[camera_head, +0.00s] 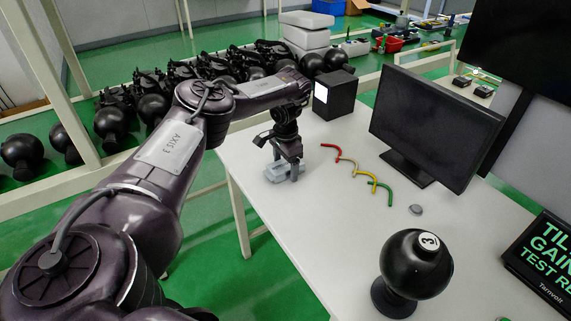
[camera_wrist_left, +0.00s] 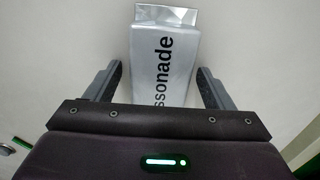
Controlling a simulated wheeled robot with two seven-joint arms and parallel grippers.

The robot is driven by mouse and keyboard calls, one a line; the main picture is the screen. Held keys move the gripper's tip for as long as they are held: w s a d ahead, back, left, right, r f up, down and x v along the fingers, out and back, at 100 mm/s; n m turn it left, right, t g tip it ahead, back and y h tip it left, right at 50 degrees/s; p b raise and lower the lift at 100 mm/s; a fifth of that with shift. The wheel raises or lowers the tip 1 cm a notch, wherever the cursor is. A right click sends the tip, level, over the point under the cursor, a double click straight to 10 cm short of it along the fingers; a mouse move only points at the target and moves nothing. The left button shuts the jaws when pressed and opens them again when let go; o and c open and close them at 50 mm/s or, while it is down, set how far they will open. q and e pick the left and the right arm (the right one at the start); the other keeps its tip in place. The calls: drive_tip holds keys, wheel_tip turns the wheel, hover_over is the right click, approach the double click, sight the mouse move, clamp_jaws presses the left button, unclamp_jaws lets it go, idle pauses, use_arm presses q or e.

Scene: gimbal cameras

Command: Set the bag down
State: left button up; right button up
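The bag (camera_head: 285,171) is silver-grey and lies on the white table (camera_head: 330,215) close to its left edge, below my left gripper. In the left wrist view the bag (camera_wrist_left: 165,60) shows dark lettering ending in "ssonade" and reaches between the two fingers. My left gripper (camera_head: 289,163) points down over the bag; in the wrist view its fingers (camera_wrist_left: 160,72) are spread on either side of it, with a visible gap at the left finger. The lower end of the bag is hidden by the gripper body. My right gripper is not in view.
A black box (camera_head: 335,95) stands behind the gripper. Red, yellow and green curved pieces (camera_head: 357,172) lie to the right, before a monitor (camera_head: 432,125). A black ball-shaped camera (camera_head: 415,265) stands at the front. The table between them is clear.

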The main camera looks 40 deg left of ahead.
sight(286, 164)
use_arm(q)
drive_tip(key=shift+r, duration=0.1)
wheel_tip(286, 164, up, 5)
drive_tip(key=shift+r, duration=0.1)
wheel_tip(286, 164, up, 7)
drive_tip(key=p, duration=0.2)
drive_tip(key=shift+p, duration=0.35)
idle(0.3)
